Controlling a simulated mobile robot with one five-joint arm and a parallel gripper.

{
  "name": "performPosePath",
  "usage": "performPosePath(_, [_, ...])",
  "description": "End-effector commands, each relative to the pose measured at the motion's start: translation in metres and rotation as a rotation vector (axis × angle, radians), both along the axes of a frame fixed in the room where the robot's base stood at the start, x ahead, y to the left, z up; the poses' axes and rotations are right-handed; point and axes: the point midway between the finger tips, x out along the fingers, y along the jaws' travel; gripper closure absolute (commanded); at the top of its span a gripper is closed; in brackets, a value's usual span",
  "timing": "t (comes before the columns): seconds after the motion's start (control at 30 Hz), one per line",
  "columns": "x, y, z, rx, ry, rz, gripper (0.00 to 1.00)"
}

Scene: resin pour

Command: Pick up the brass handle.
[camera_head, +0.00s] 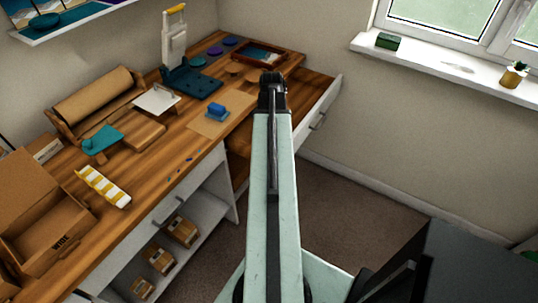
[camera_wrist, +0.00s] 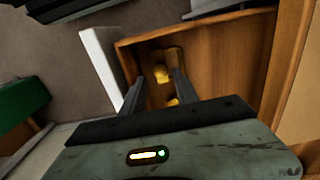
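In the wrist view, the brass handle (camera_wrist: 161,74) shows as a rounded golden piece in the open wooden drawer (camera_wrist: 220,50). It lies against a darker brown, plate-like shape. A second golden bit (camera_wrist: 172,101) shows lower down near the right finger; I cannot tell whether it belongs to the same handle. My gripper (camera_wrist: 159,76) is open, its two dark fingers apart on either side of the golden piece in the picture. No contact is visible. In the head view, my gripper (camera_head: 272,84) is over the drawer (camera_head: 322,112), and the handle is hidden.
The windowsill (camera_head: 450,70) is at the right. Open floor (camera_head: 350,215) lies between.

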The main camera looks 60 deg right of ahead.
Motion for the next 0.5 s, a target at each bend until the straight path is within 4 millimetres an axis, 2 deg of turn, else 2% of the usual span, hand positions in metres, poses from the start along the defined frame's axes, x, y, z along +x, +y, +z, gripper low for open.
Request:
performPosePath(0.03, [0.000, 0.000, -0.014, 0.000, 0.000, 0.000, 0.64])
performPosePath(0.1, [0.000, 0.000, -0.021, 0.000, 0.000, 0.000, 0.64])
performPosePath(0.23, [0.001, 0.000, -0.020, 0.000, 0.000, 0.001, 0.64])
performPosePath(0.33, [0.001, 0.000, -0.029, 0.000, 0.000, 0.001, 0.64])
performPosePath(0.5, [0.001, -0.001, -0.059, 0.000, 0.000, 0.001, 0.64])
